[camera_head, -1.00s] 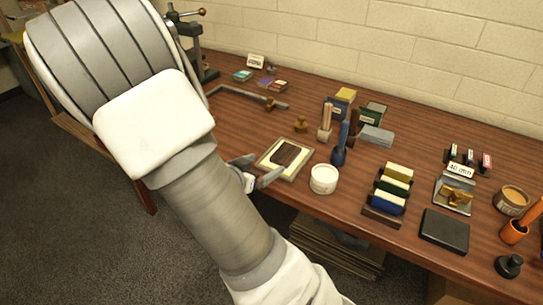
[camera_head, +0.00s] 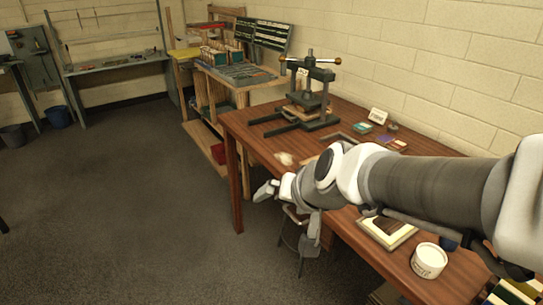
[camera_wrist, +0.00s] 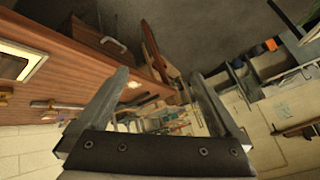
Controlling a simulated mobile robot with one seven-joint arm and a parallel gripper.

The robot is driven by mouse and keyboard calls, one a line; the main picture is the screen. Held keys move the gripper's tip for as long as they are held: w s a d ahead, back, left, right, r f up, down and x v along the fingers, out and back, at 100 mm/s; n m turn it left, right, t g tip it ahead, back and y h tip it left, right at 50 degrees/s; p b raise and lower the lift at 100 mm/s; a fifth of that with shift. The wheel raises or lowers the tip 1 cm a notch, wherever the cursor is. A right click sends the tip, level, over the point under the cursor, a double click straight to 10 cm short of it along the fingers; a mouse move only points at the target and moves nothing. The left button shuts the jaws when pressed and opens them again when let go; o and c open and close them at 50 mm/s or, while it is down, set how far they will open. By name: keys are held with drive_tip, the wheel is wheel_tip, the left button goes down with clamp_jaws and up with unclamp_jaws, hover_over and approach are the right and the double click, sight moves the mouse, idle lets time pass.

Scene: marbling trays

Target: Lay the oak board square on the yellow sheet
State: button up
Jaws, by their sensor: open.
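A dark brown board (camera_head: 384,225) lies on a pale yellowish sheet (camera_head: 404,235) in a shallow framed tray on the table; I cannot tell for sure that it is the oak board. It looks roughly in line with the frame, partly hidden by my arm. Part of what looks like the same tray shows at the left edge of the wrist view (camera_wrist: 14,66). My gripper (camera_wrist: 158,78) is open, with nothing between its fingers. In the head view my arm's end hangs beyond the table's near left edge, left of the tray and apart from it.
A white tub (camera_head: 429,260) stands right beside the tray. A dark press (camera_head: 308,98) stands at the table's far end, with small coloured boxes (camera_head: 386,139) near the wall. Shelving (camera_head: 235,80) stands behind. The floor (camera_head: 110,200) at left is open.

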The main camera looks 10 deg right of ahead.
drive_tip(key=s+d+r+n+g+h, duration=0.1)
drive_tip(key=s+d, duration=0.1)
drive_tip(key=s, duration=0.4)
drive_tip(key=s+d+r+n+g+h, duration=0.1)
drive_tip(key=s+r+n, duration=0.1)
drive_tip(key=s, duration=0.4)
drive_tip(key=shift+s+d, duration=0.4)
drive_tip(key=shift+r, duration=0.1)
